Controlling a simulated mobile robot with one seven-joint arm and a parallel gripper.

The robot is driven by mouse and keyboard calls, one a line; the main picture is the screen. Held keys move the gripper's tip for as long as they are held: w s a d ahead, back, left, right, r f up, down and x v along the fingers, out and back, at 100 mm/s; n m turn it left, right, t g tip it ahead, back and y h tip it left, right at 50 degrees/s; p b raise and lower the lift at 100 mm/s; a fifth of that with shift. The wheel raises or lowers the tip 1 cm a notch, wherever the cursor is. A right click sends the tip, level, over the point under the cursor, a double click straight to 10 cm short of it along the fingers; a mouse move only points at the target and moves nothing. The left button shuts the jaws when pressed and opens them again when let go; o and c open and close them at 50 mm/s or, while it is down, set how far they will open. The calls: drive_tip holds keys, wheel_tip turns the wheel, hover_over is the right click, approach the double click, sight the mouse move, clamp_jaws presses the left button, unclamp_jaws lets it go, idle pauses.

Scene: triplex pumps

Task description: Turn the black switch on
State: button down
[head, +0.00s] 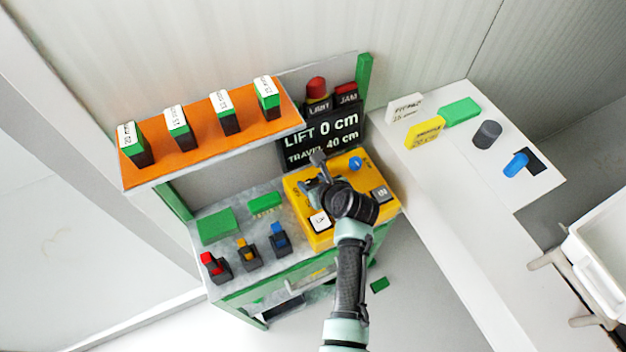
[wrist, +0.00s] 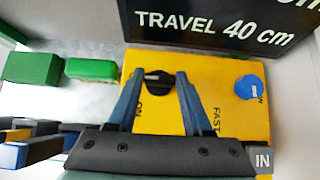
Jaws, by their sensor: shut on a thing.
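The black switch (wrist: 158,80) is a round knob with a pale mark, on the yellow control panel (wrist: 205,65). An "ON" label shows below it in the wrist view. My gripper (wrist: 158,76) has one blue-grey finger on either side of the knob and is shut on it. In the head view my gripper (head: 316,180) is over the left part of the yellow panel (head: 325,236), and hides the knob there.
A blue knob (wrist: 249,87) and a "FAST" label are right of the gripper. A black "TRAVEL 40 cm" sign (wrist: 225,22) stands behind the panel. Coloured switches (head: 247,250) and green blocks (head: 217,226) are to the left. An orange shelf (head: 195,152) overhangs the back left.

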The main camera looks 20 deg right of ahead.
drive_tip(key=n+y, duration=0.1)
drive_tip(key=n+y+b, duration=0.1)
drive_tip(key=n, duration=0.1)
drive_tip(key=shift+w+d+f+n+g+y+b, duration=0.1)
drive_tip(key=shift+d+n+g+y+b, duration=0.2)
drive_tip(key=shift+n+y+b, duration=0.1)
drive_tip(key=n+g+y+b, duration=0.1)
drive_tip(key=n+y+b, duration=0.1)
drive_tip(key=shift+w+d+n, duration=0.1)
drive_tip(key=shift+n, duration=0.3)
drive_tip(key=n+g+y+b, duration=0.1)
drive_tip(key=b, duration=0.1)
drive_tip(key=n+b, duration=0.2)
drive_tip(key=shift+w+d+f+g+y, duration=0.1)
drive_tip(key=shift+f+g+y, duration=0.05)
drive_tip(key=shift+g+y, duration=0.25)
drive_tip(key=n+g+b, duration=0.1)
drive_tip(key=n+b, duration=0.1)
drive_tip(key=b, duration=0.1)
drive_tip(key=shift+y, duration=0.4)
drive_tip(key=shift+r+n+g, duration=0.25)
drive_tip(key=shift+n+g, duration=0.05)
drive_tip(key=shift+c, duration=1.6)
unclamp_jaws()
